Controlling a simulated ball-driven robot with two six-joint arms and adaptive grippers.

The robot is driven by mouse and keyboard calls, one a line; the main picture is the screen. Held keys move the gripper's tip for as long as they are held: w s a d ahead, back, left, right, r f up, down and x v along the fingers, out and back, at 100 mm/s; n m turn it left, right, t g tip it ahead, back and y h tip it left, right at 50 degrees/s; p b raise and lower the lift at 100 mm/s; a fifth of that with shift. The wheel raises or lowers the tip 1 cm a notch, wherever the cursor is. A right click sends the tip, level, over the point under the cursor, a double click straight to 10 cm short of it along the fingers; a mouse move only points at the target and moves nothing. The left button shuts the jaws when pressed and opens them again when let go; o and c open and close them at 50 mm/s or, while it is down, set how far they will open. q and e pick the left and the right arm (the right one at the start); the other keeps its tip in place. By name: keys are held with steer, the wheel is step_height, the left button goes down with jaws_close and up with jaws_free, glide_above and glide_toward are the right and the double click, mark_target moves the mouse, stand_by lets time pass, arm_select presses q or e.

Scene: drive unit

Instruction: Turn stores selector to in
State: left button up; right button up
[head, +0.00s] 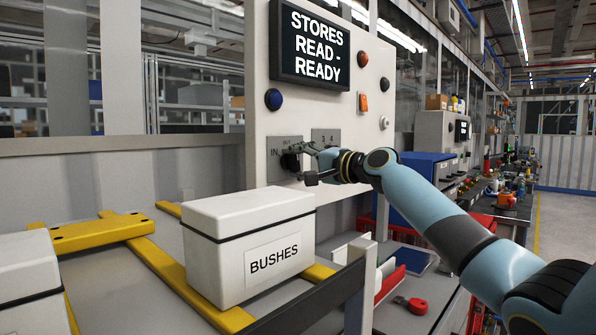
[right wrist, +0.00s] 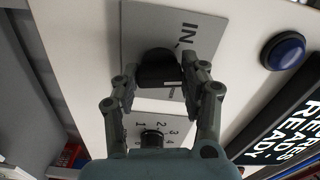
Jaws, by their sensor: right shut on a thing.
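The stores selector is a black knob (head: 290,161) on a grey plate (head: 283,146) on the white panel. The plate is marked IN on the left side in the head view. My right gripper (head: 303,163) is at the knob. In the right wrist view the black knob (right wrist: 158,70) sits between the two fingers of the right gripper (right wrist: 163,83), which is shut on it. The letters IN show just beyond the knob there. The fingers partly cover the knob, and I cannot tell where it points. My left gripper is not in view.
A screen (head: 310,45) above reads STORES READ - READY. A numbered dial (right wrist: 152,138) is beside the selector. A blue button (head: 273,99) and an orange rocker (head: 363,103) are on the panel. A white BUSHES box (head: 232,262) stands on yellow rails below.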

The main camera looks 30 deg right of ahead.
steer(key=n+b, duration=0.1)
steer(key=n, duration=0.1)
steer(key=n+b, duration=0.1)
steer(key=b, duration=0.1)
steer(key=n+b, duration=0.2)
steer(key=shift+f+n, duration=0.3)
steer(key=shift+r+n+b, duration=0.15)
steer(key=shift+n+b, duration=1.65)
steer(key=shift+n, duration=0.3)
steer(key=o, duration=1.2)
steer(key=shift+r, duration=0.1)
steer(key=shift+c, duration=0.2)
